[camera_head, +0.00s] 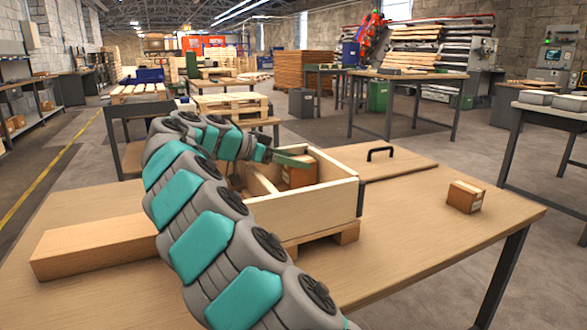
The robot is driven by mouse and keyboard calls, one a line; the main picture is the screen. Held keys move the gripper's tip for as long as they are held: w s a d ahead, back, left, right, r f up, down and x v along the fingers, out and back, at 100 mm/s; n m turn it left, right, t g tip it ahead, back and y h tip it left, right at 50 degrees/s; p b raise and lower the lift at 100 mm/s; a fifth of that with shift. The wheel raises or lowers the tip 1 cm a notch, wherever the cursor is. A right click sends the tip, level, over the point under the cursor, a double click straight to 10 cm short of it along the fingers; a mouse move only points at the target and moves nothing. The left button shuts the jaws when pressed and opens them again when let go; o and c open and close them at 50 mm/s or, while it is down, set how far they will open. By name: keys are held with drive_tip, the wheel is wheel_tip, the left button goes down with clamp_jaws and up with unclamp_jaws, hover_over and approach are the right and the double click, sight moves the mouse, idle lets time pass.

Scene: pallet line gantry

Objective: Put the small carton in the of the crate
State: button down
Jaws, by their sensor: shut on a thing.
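The open wooden crate (318,210) stands on the table on small wooden runners, with a divider (262,180) inside. A small brown carton (299,175) with a pale label is within the crate's outline, towards its far side. My gripper (291,161) reaches over the crate's left side and is shut on this carton; a green finger lies along its top. The gripper is partly hidden by my arm. I cannot tell whether the carton touches the crate floor. Another small brown carton (465,197) with a label sits on the table at the right, apart from the crate.
A flat wooden panel (409,164) with a black handle (380,152) lies right behind the crate. A long brown box (98,246) lies at the table's left. The wooden table (420,235) is clear between crate and right carton. Other workbenches stand behind.

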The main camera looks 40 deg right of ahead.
drive_tip(key=shift+f, duration=1)
drive_tip(key=shift+f, duration=0.2)
drive_tip(key=shift+c, duration=1.2)
unclamp_jaws()
drive_tip(key=shift+r, duration=0.1)
drive_tip(key=shift+r, duration=0.15)
drive_tip(key=v, duration=0.7)
drive_tip(key=shift+w+a+r, duration=0.1)
drive_tip(key=shift+a, duration=0.15)
